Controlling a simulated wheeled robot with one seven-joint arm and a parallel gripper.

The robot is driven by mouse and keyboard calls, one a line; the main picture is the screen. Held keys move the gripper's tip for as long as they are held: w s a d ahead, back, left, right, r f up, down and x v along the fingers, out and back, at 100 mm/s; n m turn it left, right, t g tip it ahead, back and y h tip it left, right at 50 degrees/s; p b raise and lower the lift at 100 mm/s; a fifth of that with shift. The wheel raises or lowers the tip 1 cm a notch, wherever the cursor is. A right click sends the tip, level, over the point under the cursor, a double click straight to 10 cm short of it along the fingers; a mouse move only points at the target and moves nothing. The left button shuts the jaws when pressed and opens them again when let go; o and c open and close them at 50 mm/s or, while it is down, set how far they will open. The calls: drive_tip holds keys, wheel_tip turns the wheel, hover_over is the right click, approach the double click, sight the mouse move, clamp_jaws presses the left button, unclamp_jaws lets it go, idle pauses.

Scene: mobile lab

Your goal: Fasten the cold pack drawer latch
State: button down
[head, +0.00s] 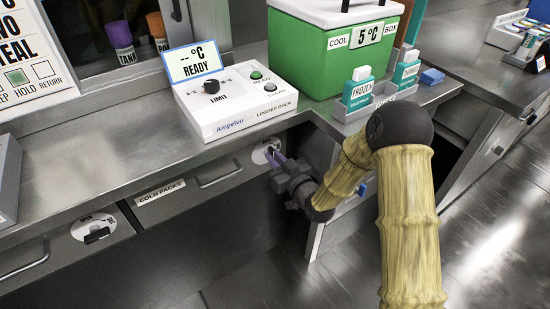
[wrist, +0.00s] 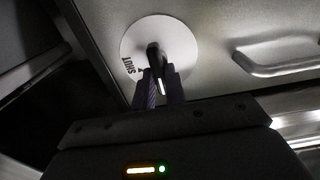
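The cold pack drawer, labelled COLD PACKS (head: 160,191), sits under the counter with its front looking closed and a bar handle (head: 220,175). Its latch has a round white plate (head: 260,153) at the right end of the front. In the wrist view the latch is a black lever (wrist: 154,56) on the white plate (wrist: 185,47), with the word SHUT and a small arrow left of it. The lever's white-marked end points down between my fingers. My gripper (head: 274,156) reaches the latch; in the wrist view its fingers (wrist: 161,89) close around the lever.
A second drawer with its own black latch (head: 97,235) is at the lower left. A logger dock (head: 235,110) reading READY stands on the counter above. The floor (head: 490,240) is clear at right.

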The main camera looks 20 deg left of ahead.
drive_tip(key=shift+m, duration=0.4)
drive_tip(key=m+p, duration=0.1)
drive_tip(key=m, duration=0.3)
drive_tip(key=shift+w+r, duration=0.1)
drive_tip(key=shift+w, duration=0.05)
drive_tip(key=shift+w+d+f+m+p, duration=0.15)
drive_tip(key=shift+m+p, duration=0.5)
drive_tip(key=shift+m, duration=1.55)
drive_tip(key=shift+f+m+p, duration=0.2)
drive_tip(key=shift+m+p, duration=0.45)
drive_tip(key=shift+m, duration=1.55)
drive_tip(key=shift+w+d+f+m+p, duration=0.15)
drive_tip(key=shift+m+p, duration=0.5)
drive_tip(key=shift+m, duration=1.55)
